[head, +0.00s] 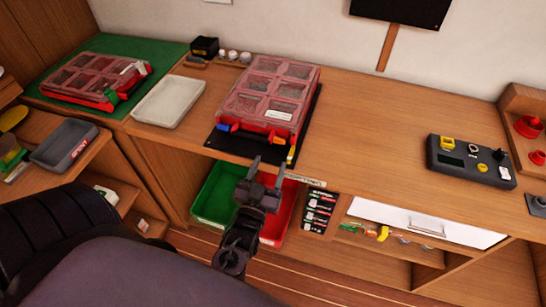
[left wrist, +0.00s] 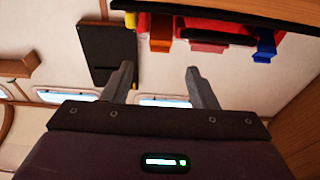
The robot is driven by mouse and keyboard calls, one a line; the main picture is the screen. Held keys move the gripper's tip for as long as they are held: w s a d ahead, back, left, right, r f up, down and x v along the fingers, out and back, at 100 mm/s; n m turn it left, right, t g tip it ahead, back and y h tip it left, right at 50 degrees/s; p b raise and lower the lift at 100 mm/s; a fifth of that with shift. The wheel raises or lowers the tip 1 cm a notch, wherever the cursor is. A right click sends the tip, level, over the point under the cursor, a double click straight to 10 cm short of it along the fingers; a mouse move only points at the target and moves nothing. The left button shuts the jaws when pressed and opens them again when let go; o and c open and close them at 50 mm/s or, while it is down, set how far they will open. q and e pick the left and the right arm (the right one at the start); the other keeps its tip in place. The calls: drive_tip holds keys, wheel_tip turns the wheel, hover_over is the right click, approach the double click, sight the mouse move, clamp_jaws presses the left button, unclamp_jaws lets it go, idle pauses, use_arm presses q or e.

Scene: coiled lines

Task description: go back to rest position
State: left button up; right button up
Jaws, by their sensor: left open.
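My left gripper (head: 266,173) is in front of the workbench's front edge, below the red compartment case in the head view. Its two fingers are apart with nothing between them. In the left wrist view the open fingers (left wrist: 163,88) also show empty. The red case (head: 265,95) with a clear lid lies closed on a black mat (head: 308,120) on the bench. In the wrist view, the underside of a red thing with orange and blue latches (left wrist: 265,45) is at the top, apart from the fingers. My right gripper is not in view.
A second red case (head: 95,78) lies on a green mat (head: 55,103) at the left, beside a white tray (head: 168,100). Green (head: 215,192) and red (head: 276,228) bins stand below the bench. A dark control box (head: 470,162) is at the right; the middle bench top is clear.

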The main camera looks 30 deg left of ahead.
use_arm(q)
drive_tip(key=shift+s+d+f, duration=0.1)
drive_tip(key=shift+s+d, duration=0.05)
drive_tip(key=shift+s, duration=0.3)
drive_tip(key=s+d+f+m+g+h, duration=0.1)
drive_tip(key=s+d+f+g, duration=0.15)
drive_tip(key=f, duration=0.65)
drive_tip(key=s+d+f+m+g+h, duration=0.1)
drive_tip(key=s+f+g+h, duration=0.15)
drive_tip(key=f, duration=0.75)
drive_tip(key=s+d+f+m+g+h, duration=0.1)
drive_tip(key=s+f+g, duration=0.15)
drive_tip(key=f, duration=0.65)
drive_tip(key=s+a+f+m+g, duration=0.1)
drive_tip(key=s+f+g, duration=0.4)
drive_tip(key=s+f, duration=0.5)
drive_tip(key=s+a+f+m+g, duration=0.1)
drive_tip(key=s+f+g, duration=0.5)
drive_tip(key=s, duration=0.9)
wheel_tip(320, 180, down, 4)
drive_tip(key=shift+s+r, duration=0.15)
